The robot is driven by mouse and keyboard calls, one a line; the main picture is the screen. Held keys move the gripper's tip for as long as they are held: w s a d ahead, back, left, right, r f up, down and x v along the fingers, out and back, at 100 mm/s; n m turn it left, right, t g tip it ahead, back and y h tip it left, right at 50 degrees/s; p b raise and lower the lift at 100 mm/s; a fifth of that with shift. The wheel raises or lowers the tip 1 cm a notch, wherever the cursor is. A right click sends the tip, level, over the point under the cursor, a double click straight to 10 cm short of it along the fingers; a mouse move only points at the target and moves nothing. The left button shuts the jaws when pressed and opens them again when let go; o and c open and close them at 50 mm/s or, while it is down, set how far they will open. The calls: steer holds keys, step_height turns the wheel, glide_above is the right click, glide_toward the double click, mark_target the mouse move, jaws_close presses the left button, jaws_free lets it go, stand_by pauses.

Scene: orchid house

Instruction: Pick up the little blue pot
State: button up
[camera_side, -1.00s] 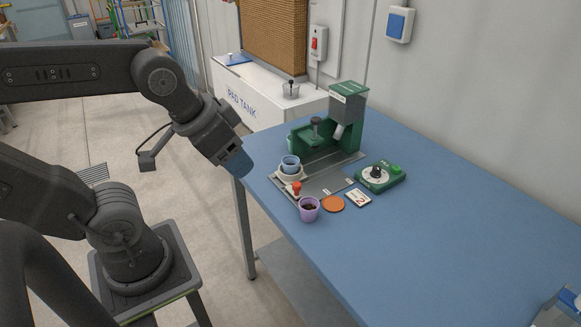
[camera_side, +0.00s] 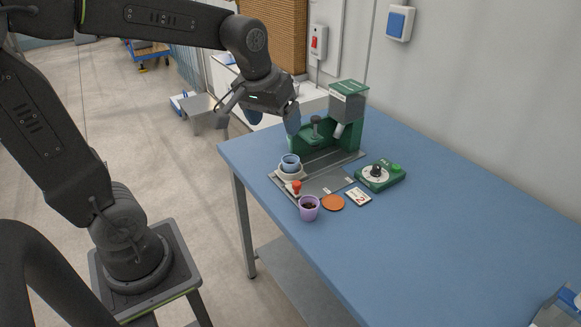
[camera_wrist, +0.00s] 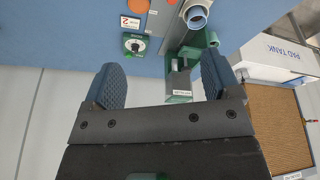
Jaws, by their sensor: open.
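The little blue pot (camera_side: 290,162) stands upright on a pale round holder (camera_side: 291,172) at the left end of the green machine's grey base (camera_side: 325,181). It also shows near the top of the wrist view (camera_wrist: 196,17). My gripper (camera_side: 274,118) is open and empty, up and behind the pot, with its blue fingers pointing down. In the wrist view its two blue padded fingers (camera_wrist: 164,84) are wide apart, with the green machine's head (camera_wrist: 179,84) seen between them. The pot is beyond the fingertips, and nothing touches it.
The green machine (camera_side: 346,115) rises behind and right of the pot. A red knob (camera_side: 297,187), purple pot (camera_side: 309,208), orange disc (camera_side: 333,203), number card (camera_side: 358,197) and green dial box (camera_side: 380,175) are nearby.

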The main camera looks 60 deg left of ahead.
steer(key=w+a+f+n+g, duration=0.2)
steer(key=w+a+f+n, duration=0.25)
steer(key=w+a, duration=0.3)
steer(key=n, duration=0.2)
glide_toward(291, 159)
steer(key=f, duration=0.2)
steer(key=s+d+f, duration=0.1)
steer(key=shift+d+f+g, duration=0.1)
steer(key=shift+f+g, duration=0.2)
steer(key=f, duration=0.3)
steer(key=w+f, duration=0.1)
steer(key=f, duration=0.1)
steer(key=shift+a, duration=0.25)
steer(key=c, duration=1)
steer(key=shift+c, duration=0.2)
steer(key=shift+r, duration=0.15)
